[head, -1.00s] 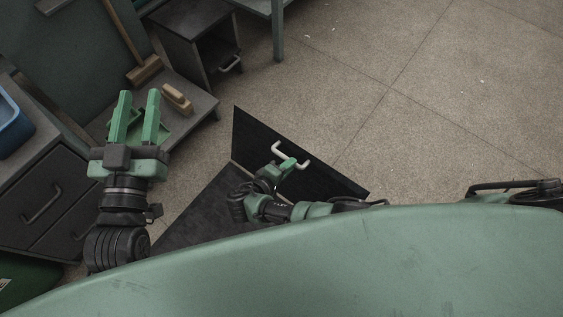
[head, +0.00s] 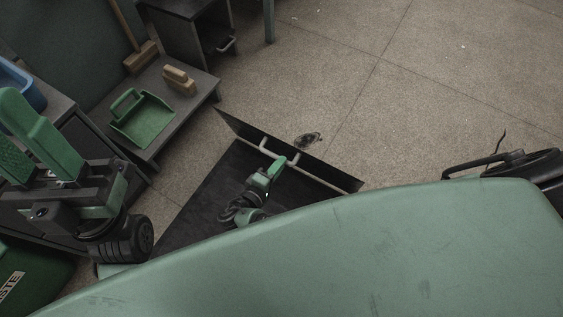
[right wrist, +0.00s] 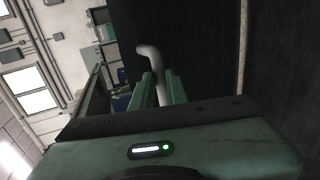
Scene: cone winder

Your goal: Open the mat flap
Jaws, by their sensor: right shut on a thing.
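The mat flap (head: 325,172) is a dark, thin panel standing tilted up at the far edge of the dark mat (head: 205,200). A pale bar handle (head: 265,145) sits on its face. My right gripper (head: 275,166) is shut on the handle in the head view. In the right wrist view its green fingers (right wrist: 160,88) close around the pale handle (right wrist: 149,52), beside a dark surface. My left gripper (head: 28,135) is at the left edge, with its two green fingers apart and nothing seen between them. My own body hides the near part of the mat.
A low bench (head: 196,95) at the left holds a green dustpan (head: 145,122) and a wooden brush (head: 179,80). A small dark round thing (head: 308,140) lies on the floor just beyond the flap. Open floor (head: 450,70) spreads at the right.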

